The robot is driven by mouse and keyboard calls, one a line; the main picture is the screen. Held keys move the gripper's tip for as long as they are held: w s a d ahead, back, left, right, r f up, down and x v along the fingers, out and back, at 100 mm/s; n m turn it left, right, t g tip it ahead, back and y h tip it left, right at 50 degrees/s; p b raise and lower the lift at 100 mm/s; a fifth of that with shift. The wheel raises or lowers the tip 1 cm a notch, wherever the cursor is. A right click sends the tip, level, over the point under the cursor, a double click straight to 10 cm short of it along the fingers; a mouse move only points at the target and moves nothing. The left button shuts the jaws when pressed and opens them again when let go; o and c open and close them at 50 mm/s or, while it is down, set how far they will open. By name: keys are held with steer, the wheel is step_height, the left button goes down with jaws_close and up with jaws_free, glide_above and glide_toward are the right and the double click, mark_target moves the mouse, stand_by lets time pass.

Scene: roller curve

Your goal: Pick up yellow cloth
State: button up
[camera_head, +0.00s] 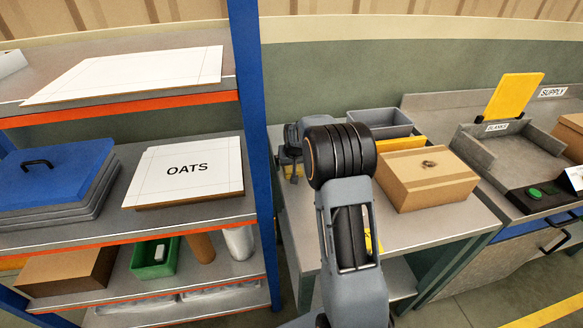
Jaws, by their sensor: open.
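My gripper (287,166) is at the left end of the grey worktable, partly hidden behind my own arm. Its jaws are open, and a small yellow patch (292,173) shows just by the fingers; I cannot tell whether it is cloth or touches them. Another flat yellow piece (402,143) lies between the grey bin and the cardboard box, partly hidden by the box. A third yellow bit (371,241) shows beside my forearm, mostly covered. I cannot tell which of these is the yellow cloth.
A cardboard box (425,185) and a grey bin (381,124) stand on the worktable (440,228). A blue post (251,110) and shelving with an OATS board (187,168) are left. A supply tray (500,157) with a yellow panel (514,95) is right.

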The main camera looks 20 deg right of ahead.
steer(key=c, duration=1)
steer(key=shift+r, duration=0.1)
steer(key=shift+r, duration=0.35)
step_height(320, 180, up, 2)
steer(key=shift+r, duration=0.15)
steer(key=s+r, duration=0.1)
steer(key=r, duration=0.1)
steer(key=s+r+b, duration=0.1)
steer(key=s+r, duration=0.1)
steer(key=s+d+r, duration=0.1)
steer(key=shift+s+r, duration=0.2)
steer(key=shift+r, duration=0.2)
steer(key=shift+s+d+r+b, duration=0.3)
steer(key=shift+s+r, duration=0.45)
steer(key=shift+s, duration=0.8)
steer(key=shift+s+d+r+b, duration=0.35)
steer(key=shift+s+r, duration=0.4)
steer(key=shift+s, duration=0.8)
steer(key=shift+s+d+r+b, duration=0.3)
steer(key=shift+s+r, duration=0.45)
steer(key=shift+s, duration=0.8)
